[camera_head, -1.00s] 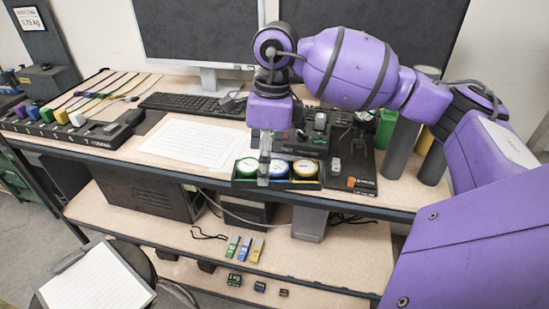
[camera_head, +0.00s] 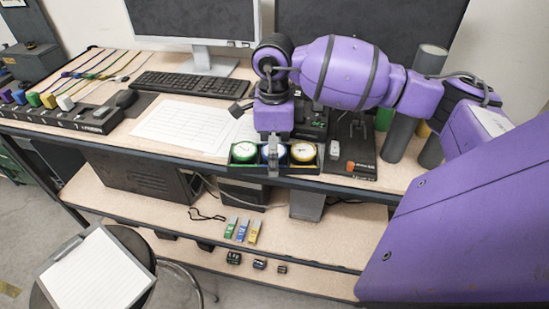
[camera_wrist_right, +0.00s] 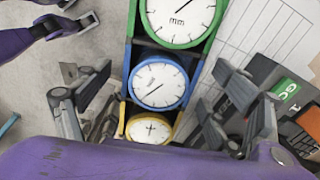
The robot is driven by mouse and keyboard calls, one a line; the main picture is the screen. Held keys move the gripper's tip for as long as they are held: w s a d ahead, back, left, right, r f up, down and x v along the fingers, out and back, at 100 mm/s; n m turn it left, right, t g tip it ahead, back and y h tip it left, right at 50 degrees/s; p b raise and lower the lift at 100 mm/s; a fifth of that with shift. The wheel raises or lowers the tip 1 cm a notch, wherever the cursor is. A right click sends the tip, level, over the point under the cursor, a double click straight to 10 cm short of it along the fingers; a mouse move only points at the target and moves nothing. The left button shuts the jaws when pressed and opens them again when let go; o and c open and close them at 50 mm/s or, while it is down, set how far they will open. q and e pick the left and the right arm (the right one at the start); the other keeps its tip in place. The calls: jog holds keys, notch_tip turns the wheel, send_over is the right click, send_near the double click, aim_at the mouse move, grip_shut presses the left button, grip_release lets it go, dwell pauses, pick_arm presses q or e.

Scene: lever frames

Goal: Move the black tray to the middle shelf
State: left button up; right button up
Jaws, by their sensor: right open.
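The black tray (camera_head: 274,171) lies at the front edge of the tabletop and holds green, blue and yellow dial gauges. In the right wrist view the tray (camera_wrist_right: 129,55) runs lengthwise between the fingers. My right gripper (camera_head: 272,160) is over the middle of the tray, by the blue gauge, with fingers pointing down. In the wrist view the right gripper (camera_wrist_right: 155,105) is open, with fingers on both sides of the tray; I cannot tell if they touch it. The middle shelf (camera_head: 150,202) is below the tabletop. A purple and grey part at the wrist view's upper left may be my left gripper (camera_wrist_right: 80,15).
Several coloured tags (camera_head: 243,230) lie on the middle shelf, near a dark computer case (camera_head: 140,180). Small blocks (camera_head: 259,264) lie on the lowest shelf. A black device (camera_head: 352,150) stands right of the tray, paper (camera_head: 185,128) behind left. A stool with a clipboard (camera_head: 95,270) is at front left.

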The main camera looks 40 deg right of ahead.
jog(key=c, duration=1.4)
jog(key=shift+w+r, duration=0.15)
jog(key=shift+r, duration=0.75)
jog(key=s+a+r+b, duration=0.1)
jog(key=s+a+r, duration=0.6)
jog(key=s+r, duration=0.4)
jog(key=shift+s+a, duration=0.2)
jog(key=shift+s, duration=0.4)
